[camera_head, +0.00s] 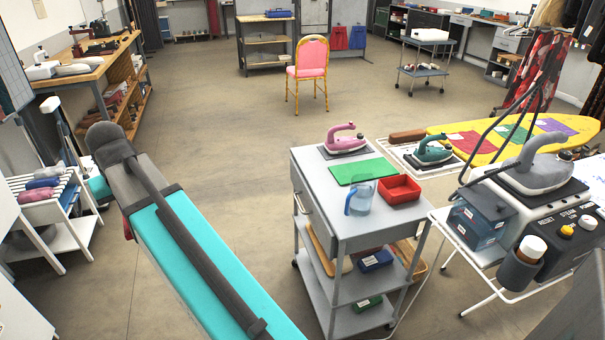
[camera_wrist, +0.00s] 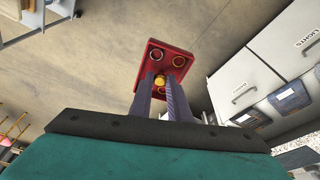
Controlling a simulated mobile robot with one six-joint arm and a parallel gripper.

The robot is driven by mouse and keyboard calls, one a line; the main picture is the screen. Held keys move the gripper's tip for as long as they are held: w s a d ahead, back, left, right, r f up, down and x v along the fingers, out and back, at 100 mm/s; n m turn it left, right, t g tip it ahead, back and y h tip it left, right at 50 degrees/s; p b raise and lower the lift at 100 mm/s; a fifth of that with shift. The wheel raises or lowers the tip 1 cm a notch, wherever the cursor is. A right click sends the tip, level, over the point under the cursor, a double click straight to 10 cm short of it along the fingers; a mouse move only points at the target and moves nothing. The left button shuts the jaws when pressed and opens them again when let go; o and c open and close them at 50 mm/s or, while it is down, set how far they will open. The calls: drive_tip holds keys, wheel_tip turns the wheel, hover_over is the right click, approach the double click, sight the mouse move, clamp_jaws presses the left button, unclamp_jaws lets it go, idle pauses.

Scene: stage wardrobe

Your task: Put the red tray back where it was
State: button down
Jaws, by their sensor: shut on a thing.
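A small red tray (camera_wrist: 168,65) shows in the wrist view, with a few round rings on it and a yellow round knob (camera_wrist: 160,82) near its middle. My gripper (camera_wrist: 160,86) has its two dark fingers closed at this knob, and the tray is held tilted in the picture above the floor. The lower part of the tray is hidden behind the fingers. In the head view my gripper and the held tray are not clearly visible. There, a red open-topped bin (camera_head: 399,189) stands on the grey trolley (camera_head: 362,226).
The trolley also bears a green mat (camera_head: 359,171), a clear jug (camera_head: 359,198) and a pink iron (camera_head: 344,139). A white rack (camera_head: 60,215) with rolled cloths stands at left. Mid-floor is open around a pink chair (camera_head: 312,65).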

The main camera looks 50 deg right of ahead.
drive_tip(key=s+d+r+m+g+h+p, duration=0.1)
drive_tip(key=s+d+m, duration=0.25)
drive_tip(key=d, duration=0.85)
drive_tip(key=s+d+r+m+p, duration=0.1)
drive_tip(key=s+d+r+m, duration=0.2)
drive_tip(key=d, duration=0.8)
drive_tip(key=s+d+m+g+h+p, duration=0.1)
drive_tip(key=s+d+m+p, duration=0.2)
drive_tip(key=d, duration=0.9)
drive_tip(key=s+d+r+m+g+p, duration=0.2)
drive_tip(key=s+d+m, duration=0.9)
drive_tip(key=s+d, duration=1.3)
drive_tip(key=shift+s+r, duration=0.15)
drive_tip(key=shift+r, duration=0.6)
drive_tip(key=shift+f, duration=0.1)
drive_tip(key=a+p+x, duration=0.1)
drive_tip(key=x, duration=0.3)
drive_tip(key=a+x, duration=0.1)
drive_tip(key=x, duration=0.4)
drive_tip(key=w+a+p+x, duration=0.1)
drive_tip(key=x, duration=0.3)
drive_tip(key=shift+w+f+p, duration=0.1)
drive_tip(key=shift+f+p, duration=0.25)
drive_tip(key=shift+f, duration=0.35)
drive_tip(key=shift+f, duration=0.1)
drive_tip(key=shift+a+p+x, duration=0.2)
drive_tip(key=shift+x, duration=0.65)
drive_tip(key=shift+a+p+x, duration=0.2)
drive_tip(key=shift+x, duration=0.7)
